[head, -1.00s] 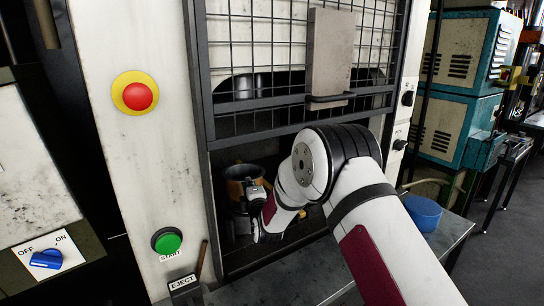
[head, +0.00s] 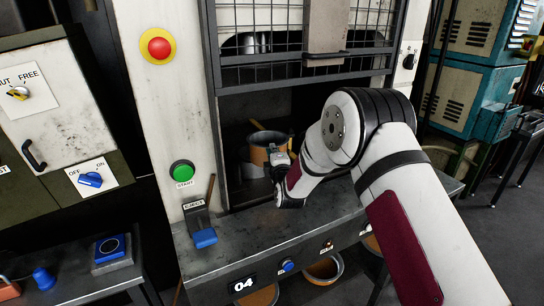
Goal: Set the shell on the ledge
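A copper-brown, open-topped shell (head: 259,155) stands inside the dark opening of the press in the head view. My gripper (head: 279,160) is inside the opening too, at the right side of the shell and overlapping it in the picture. The fingers are small, dark and partly hidden, so I cannot tell whether they touch the shell or are open or shut. The grey metal ledge (head: 255,233) runs along the front of the press, below the opening, and its visible left part is mostly bare.
A mesh guard (head: 262,40) is raised above the opening. A blue-tipped eject lever (head: 204,238) stands at the ledge's left end, below the green start button (head: 183,173). Brown round pots (head: 322,268) sit below the ledge. A low table (head: 75,280) is at left.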

